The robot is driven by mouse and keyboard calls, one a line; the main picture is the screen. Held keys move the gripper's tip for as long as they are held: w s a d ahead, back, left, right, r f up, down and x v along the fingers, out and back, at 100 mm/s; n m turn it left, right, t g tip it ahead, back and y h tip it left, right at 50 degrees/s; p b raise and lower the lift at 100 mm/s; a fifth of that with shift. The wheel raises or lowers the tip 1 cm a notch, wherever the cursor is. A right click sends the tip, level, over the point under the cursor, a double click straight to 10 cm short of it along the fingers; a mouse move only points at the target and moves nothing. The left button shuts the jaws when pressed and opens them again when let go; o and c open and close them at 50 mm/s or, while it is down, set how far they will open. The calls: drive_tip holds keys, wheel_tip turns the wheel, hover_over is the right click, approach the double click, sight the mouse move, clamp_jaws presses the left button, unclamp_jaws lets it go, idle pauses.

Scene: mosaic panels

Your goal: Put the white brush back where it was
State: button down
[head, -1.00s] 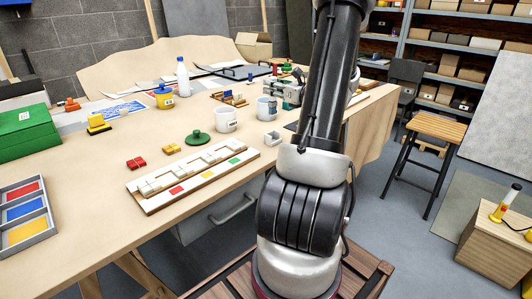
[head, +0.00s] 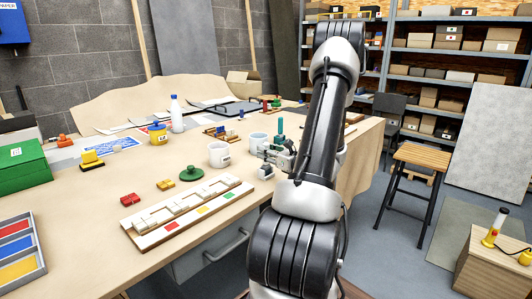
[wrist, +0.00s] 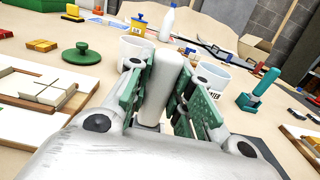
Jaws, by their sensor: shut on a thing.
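My gripper (head: 278,153) is shut on the white brush, which shows in the wrist view as a pale, thick handle (wrist: 168,82) between the green-padded fingers (wrist: 166,100). The handle stands nearly upright, leaning slightly. Its lower end is hidden by my gripper, and I cannot tell whether it touches anything. Two white mugs stand just beyond the fingers: one on the left (wrist: 135,47) and a labelled one on the right (wrist: 213,74). In the head view the mugs (head: 219,155) and (head: 257,141) stand left of my gripper.
A teal upright tool (head: 280,126) stands behind my gripper. The mosaic panel (head: 160,236), green lid (head: 192,173) and yellow tiles (head: 166,185) lie to the left. A white bottle (head: 176,115) stands farther back.

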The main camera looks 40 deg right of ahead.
drive_tip(key=shift+f, duration=0.15)
drive_tip(key=c, duration=1.3)
unclamp_jaws()
